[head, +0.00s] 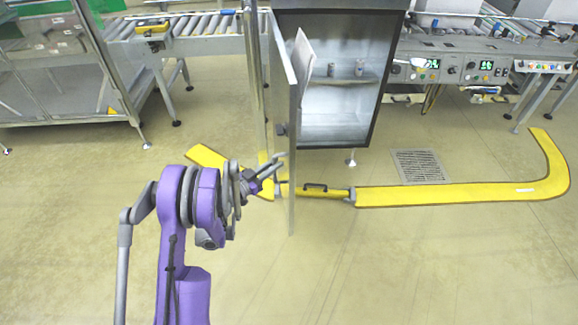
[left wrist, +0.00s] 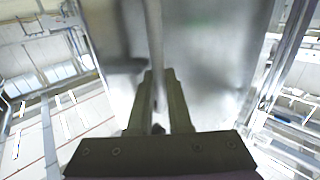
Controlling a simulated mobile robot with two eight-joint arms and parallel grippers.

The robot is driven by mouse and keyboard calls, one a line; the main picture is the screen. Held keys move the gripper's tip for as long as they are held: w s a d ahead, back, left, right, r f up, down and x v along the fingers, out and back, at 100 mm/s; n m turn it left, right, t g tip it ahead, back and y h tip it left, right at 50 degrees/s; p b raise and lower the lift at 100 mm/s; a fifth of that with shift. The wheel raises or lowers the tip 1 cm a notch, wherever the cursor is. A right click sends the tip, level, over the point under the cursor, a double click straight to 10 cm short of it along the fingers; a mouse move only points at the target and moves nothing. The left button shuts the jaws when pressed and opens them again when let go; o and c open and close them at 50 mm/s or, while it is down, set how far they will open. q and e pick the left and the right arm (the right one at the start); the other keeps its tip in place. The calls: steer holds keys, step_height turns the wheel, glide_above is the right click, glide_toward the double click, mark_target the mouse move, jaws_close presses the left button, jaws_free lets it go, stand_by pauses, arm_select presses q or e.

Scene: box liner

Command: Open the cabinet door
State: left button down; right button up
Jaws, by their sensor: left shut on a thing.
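The grey metal cabinet (head: 340,15) stands at the top centre of the head view. Its door (head: 293,190) is swung open toward me and seen nearly edge-on. The inside, with a shelf (head: 368,79) and small items on it, shows to the door's right. My left gripper (head: 276,166) is at the door's left face, near its lower half. In the left wrist view my left gripper (left wrist: 160,98) is shut on a thin upright bar, the door handle (left wrist: 155,45), in front of the blurred door panel (left wrist: 215,50). My right gripper is not in view.
A metal post (head: 255,80) stands left of the door. Roller conveyors (head: 205,45) are behind left, and a control panel (head: 440,68) is right. Yellow floor strips (head: 450,195) run below the cabinet, beside a floor grate (head: 418,166). The front floor is clear.

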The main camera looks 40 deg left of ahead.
arm_select(q)
steer(key=s+a+m+h, duration=0.2)
steer(key=s+a, duration=0.3)
steer(key=a, duration=0.3)
steer(key=shift+g+h, duration=0.4)
steer(key=shift+h, duration=0.2)
steer(key=shift+r, duration=0.1)
steer(key=c, duration=0.8)
jaws_free()
steer(key=shift+w, duration=0.15)
steer(key=shift+c, duration=0.2)
steer(key=shift+d, duration=0.1)
steer(key=p+v, duration=0.1)
steer(key=v, duration=1)
